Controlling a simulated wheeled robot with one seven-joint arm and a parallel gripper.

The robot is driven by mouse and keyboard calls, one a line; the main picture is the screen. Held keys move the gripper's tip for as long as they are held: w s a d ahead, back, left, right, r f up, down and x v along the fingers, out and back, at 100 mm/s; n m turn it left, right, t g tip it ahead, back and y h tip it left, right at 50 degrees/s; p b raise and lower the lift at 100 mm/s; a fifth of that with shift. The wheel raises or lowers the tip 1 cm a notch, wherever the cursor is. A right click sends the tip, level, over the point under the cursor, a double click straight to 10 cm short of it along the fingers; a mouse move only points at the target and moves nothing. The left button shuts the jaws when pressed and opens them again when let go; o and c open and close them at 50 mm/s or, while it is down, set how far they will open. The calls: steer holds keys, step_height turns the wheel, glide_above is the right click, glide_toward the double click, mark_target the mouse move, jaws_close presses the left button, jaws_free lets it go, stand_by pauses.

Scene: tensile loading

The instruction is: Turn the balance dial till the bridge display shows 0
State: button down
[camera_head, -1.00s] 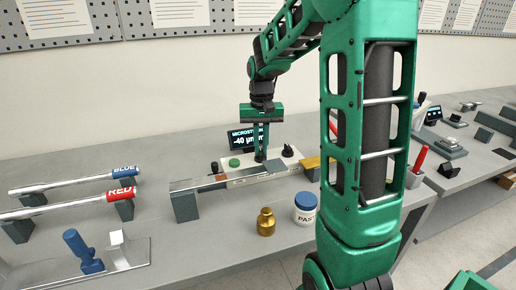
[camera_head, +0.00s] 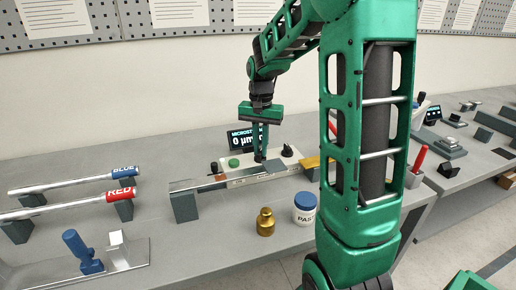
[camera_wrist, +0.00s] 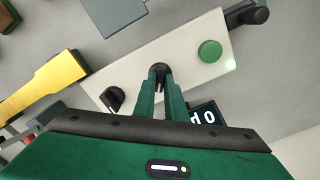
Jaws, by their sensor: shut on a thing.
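The bridge box is a pale panel (camera_wrist: 190,52) with a green button (camera_wrist: 210,51), a black pointer knob (camera_wrist: 113,98) and a black dial (camera_wrist: 160,69). My gripper (camera_wrist: 160,82) is shut on that dial from above; its fingers hide part of it. In the head view my gripper (camera_head: 261,158) stands upright on the box. The bridge display (camera_head: 243,138) behind it reads 0 in the head view, partly covered by my fingers. In the wrist view the display (camera_wrist: 208,115) also shows a 0.
A metal bar (camera_head: 215,182) on grey blocks lies in front of the box. A brass weight (camera_head: 265,222) and a white paste jar (camera_head: 304,210) stand near the bench edge. Tubes marked BLUE (camera_head: 75,182) and RED (camera_head: 70,207) lie at left.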

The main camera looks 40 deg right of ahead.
steer(key=shift+w+a, duration=0.1)
steer(key=c, duration=1.8)
jaws_free()
step_height(320, 180, up, 11)
steer(key=shift+f, duration=0.1)
